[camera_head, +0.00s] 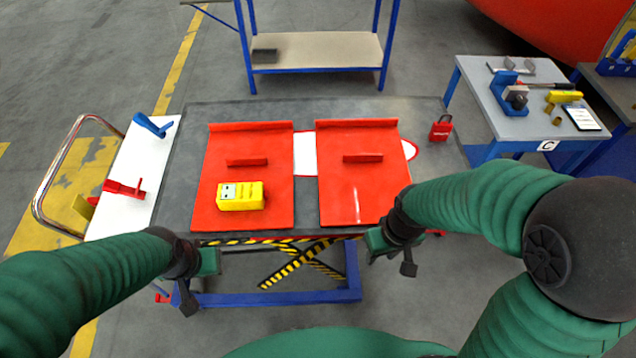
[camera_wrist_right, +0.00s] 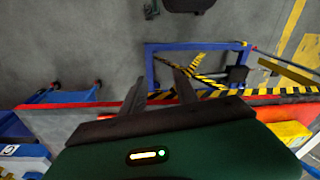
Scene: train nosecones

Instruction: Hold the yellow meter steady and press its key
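The yellow meter (camera_head: 240,196) lies on the left red panel (camera_head: 270,150) in the head view, with a grey-white face at its left end. A yellow block, apparently the meter, also shows at the lower right of the right wrist view (camera_wrist_right: 285,133). Its key cannot be made out. My right gripper (camera_head: 408,268) is at the front edge of the table, to the right of the meter and apart from it. Its two fingers stand apart and empty in the right wrist view (camera_wrist_right: 160,80). My left gripper (camera_head: 188,302) hangs at the table's front left, clear of the meter; its finger gap is hidden.
A right red panel (camera_head: 358,190) lies beside the left one; both carry raised red handles. A red padlock (camera_head: 440,128) is at the table's right. A white side board (camera_head: 130,205) holds blue and red tools. A grey side table (camera_head: 540,125) stands at the right.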

